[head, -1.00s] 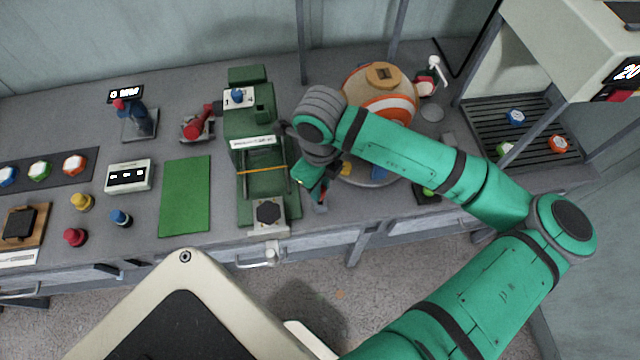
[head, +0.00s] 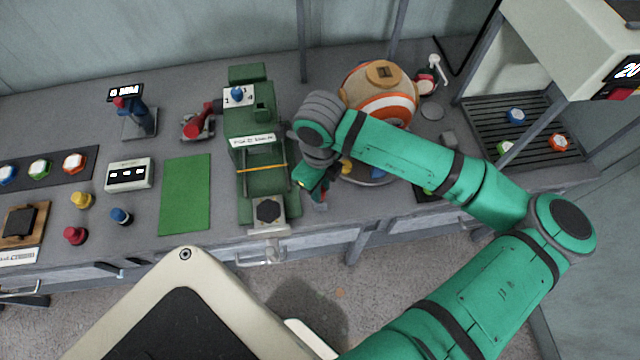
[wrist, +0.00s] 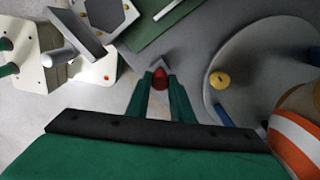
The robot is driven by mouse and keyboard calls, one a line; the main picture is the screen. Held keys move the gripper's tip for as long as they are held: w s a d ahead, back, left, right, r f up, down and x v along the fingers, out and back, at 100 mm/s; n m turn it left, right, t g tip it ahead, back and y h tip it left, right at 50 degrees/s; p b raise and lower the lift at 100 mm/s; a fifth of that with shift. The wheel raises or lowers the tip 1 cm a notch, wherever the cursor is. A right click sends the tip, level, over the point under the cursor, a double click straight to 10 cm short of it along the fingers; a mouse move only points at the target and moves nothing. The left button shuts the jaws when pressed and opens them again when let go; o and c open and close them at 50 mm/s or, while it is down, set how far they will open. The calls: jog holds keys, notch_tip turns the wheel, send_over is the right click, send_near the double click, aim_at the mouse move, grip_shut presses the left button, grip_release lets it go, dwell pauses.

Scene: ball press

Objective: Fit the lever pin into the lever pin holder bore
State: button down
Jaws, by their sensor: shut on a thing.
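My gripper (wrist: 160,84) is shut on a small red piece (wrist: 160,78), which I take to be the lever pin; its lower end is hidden. A grey angled piece (wrist: 160,64) shows just past the fingertips, and I cannot tell whether it touches. In the head view my gripper (head: 318,188) hangs near the table's front edge, right of the green press (head: 262,170), partly covered by my own arm. A pale bracket-like fitting (wrist: 104,72) with a small red dot lies left of the fingers in the wrist view. I cannot make out which part is the holder bore.
The press's front plate with a dark hexagon (head: 268,210) is close left of my gripper. An orange-and-white dome (head: 380,98) on a round base stands right and behind. A green mat (head: 186,195) lies further left. Drawers run below the front edge.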

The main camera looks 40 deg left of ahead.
jog(key=shift+f, duration=1.6)
jog(key=c, duration=1.5)
grip_release()
notch_tip(320, 180, up, 11)
jog(key=shift+f, duration=0.1)
jog(key=shift+w, duration=0.1)
